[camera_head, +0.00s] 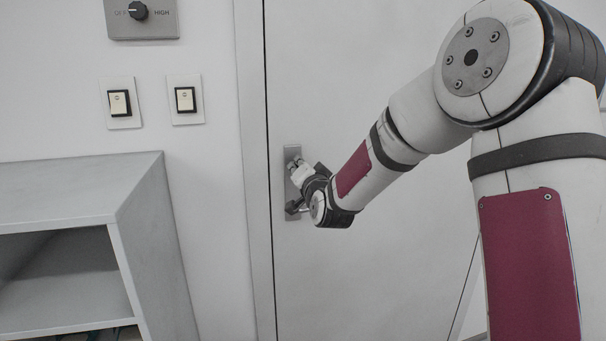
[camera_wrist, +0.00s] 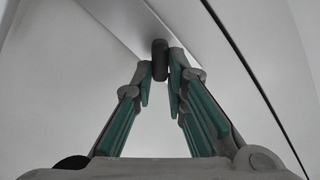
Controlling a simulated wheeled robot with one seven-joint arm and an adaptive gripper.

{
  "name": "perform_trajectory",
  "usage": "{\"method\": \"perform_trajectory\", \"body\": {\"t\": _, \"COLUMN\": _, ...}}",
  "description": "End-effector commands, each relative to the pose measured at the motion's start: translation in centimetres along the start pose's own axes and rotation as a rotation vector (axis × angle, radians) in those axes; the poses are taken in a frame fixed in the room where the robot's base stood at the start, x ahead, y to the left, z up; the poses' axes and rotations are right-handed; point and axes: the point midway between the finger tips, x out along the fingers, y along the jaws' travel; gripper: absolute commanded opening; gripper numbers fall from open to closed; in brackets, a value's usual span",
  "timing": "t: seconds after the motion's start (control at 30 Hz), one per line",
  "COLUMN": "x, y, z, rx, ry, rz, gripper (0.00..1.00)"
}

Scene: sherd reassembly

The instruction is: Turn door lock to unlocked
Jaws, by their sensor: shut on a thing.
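The grey door (camera_head: 370,265) has a narrow metal lock plate (camera_head: 291,153) near its left edge. A door handle (camera_head: 293,207) shows low on the plate, partly behind my wrist. My gripper (camera_head: 297,166) is at the upper part of the plate and hides most of the door lock there. In the wrist view, the door lock (camera_wrist: 160,55) is a dark upright knob between the two fingertips of my gripper (camera_wrist: 160,72). The fingers are shut on it. Whether the lock is in its locked or unlocked position cannot be told.
Two light switches (camera_head: 119,103) (camera_head: 185,99) and a dial panel (camera_head: 140,19) are on the wall left of the door. A grey shelf unit (camera_head: 80,190) stands at the lower left. The door frame (camera_head: 251,130) runs close left of the lock plate.

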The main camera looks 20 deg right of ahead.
Motion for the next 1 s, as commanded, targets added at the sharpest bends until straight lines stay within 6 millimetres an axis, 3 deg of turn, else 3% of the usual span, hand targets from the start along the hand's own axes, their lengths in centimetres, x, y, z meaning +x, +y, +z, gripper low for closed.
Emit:
{"method": "perform_trajectory", "body": {"t": 0.03, "x": 0.09, "y": 1.21, "z": -0.93, "rx": 0.045, "ry": 0.020, "rz": 0.019, "gripper": 0.00}}
{"method": "perform_trajectory", "body": {"t": 0.6, "x": 0.02, "y": 1.56, "z": -0.67, "rx": 0.566, "ry": 0.020, "rz": 0.020, "gripper": 0.00}}
{"method": "perform_trajectory", "body": {"t": 1.0, "x": 0.00, "y": 1.61, "z": -0.57, "rx": 0.782, "ry": 0.021, "rz": 0.018, "gripper": 0.00}}
